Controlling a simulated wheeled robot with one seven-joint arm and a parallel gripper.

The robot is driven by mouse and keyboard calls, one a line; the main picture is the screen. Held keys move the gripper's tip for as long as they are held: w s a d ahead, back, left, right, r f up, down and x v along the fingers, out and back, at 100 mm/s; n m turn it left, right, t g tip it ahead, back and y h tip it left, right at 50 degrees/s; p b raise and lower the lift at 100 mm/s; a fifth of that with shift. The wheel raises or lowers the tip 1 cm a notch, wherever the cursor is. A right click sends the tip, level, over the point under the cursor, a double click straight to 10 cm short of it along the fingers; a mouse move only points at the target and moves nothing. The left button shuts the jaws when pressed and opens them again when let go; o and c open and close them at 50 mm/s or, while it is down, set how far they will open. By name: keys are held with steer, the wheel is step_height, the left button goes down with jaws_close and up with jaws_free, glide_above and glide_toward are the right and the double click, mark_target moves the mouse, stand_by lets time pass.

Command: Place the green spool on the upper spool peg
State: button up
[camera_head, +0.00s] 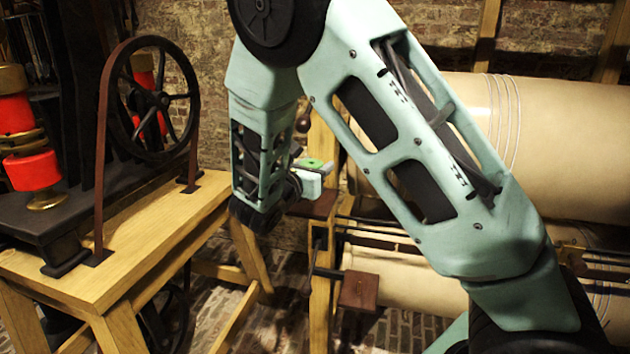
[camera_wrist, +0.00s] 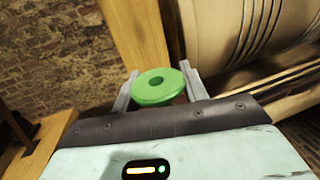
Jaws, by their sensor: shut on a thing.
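The green spool (camera_wrist: 158,87) is a flat ring-like disc with a central hole, held between the two grey fingers of my gripper (camera_wrist: 158,72) in the wrist view. In the head view the green spool (camera_head: 313,163) shows as a small patch at my gripper (camera_head: 312,172), just above a brown square block (camera_head: 318,205) on the wooden frame. A second brown block (camera_head: 358,290) sits lower, beside a dark rod (camera_head: 325,272). I cannot make out the upper spool peg clearly; my arm and the spool may hide it.
Large cream cylinders (camera_head: 580,140) with wire loops lie to the right behind my arm. A wooden post (camera_wrist: 135,40) stands just behind the spool. A wooden table (camera_head: 120,255) with a black wheel (camera_head: 153,95) and red coils (camera_head: 33,170) stands at left.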

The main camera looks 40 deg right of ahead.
steer(key=shift+f, duration=1.7)
steer(key=shift+f, duration=0.1)
steer(key=shift+f, duration=0.1)
steer(key=o, duration=1)
steer(key=shift+c, duration=0.2)
